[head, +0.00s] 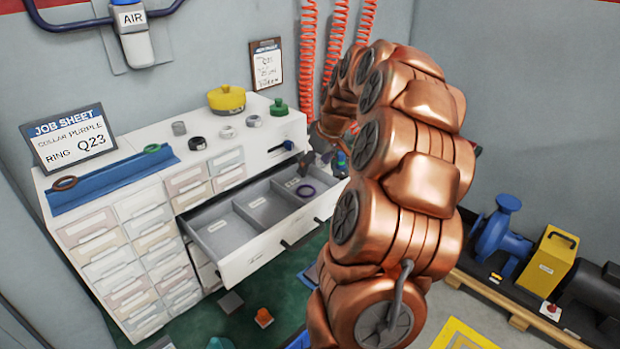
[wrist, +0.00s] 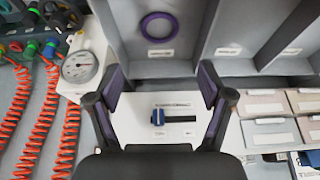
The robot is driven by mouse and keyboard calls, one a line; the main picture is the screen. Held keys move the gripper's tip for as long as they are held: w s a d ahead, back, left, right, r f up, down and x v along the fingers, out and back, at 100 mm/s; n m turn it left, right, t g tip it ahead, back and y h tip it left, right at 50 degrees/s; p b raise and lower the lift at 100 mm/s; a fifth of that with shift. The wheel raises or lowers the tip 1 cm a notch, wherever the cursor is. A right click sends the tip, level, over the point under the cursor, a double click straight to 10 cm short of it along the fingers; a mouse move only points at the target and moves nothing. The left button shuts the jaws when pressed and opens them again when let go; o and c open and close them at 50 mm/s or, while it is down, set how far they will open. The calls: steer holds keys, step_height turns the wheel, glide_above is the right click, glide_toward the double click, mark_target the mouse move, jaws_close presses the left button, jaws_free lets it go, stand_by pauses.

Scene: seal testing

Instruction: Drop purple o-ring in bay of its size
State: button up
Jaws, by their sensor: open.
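The purple o-ring (head: 306,191) lies flat in the right-hand bay of the open drawer (head: 240,265). It also shows in the wrist view (wrist: 158,27), in the leftmost of the bays seen there. The bays carry small labels that I cannot read. The job sheet (head: 73,138) reads collar purple, ring Q23.
A blue rack (head: 115,180) on the cabinet top holds a brown and a green ring. A yellow-lidded pot (head: 227,100) and several small parts stand there too. Red coiled hoses (head: 308,60) hang behind my arm. A gauge (wrist: 79,67) sits left of my gripper.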

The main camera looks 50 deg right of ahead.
steer(key=shift+v, duration=2.2)
steer(key=s+a+f+n+g+y, duration=0.1)
steer(key=s+a+g, duration=0.15)
steer(key=a, duration=1.15)
steer(key=s+a+f+g, duration=0.1)
steer(key=s+a, duration=0.2)
steer(key=a, duration=1)
steer(key=s+a+f+g, duration=0.1)
steer(key=s+a+f, duration=0.1)
steer(key=s, duration=0.4)
steer(key=s+a+f+g, duration=0.1)
steer(key=s+a+f, duration=0.1)
steer(key=s+a, duration=0.3)
steer(key=s+a+f+g+h, duration=0.1)
steer(key=s+a+f, duration=0.1)
steer(key=s, duration=0.7)
steer(key=shift+a+m+b, duration=0.3)
steer(key=shift+a+m, duration=0.1)
steer(key=shift+a, duration=0.25)
step_height(320, 180, up, 5)
steer(key=p, duration=0.5)
steer(key=shift+r, duration=0.15)
steer(key=shift+c, duration=0.5)
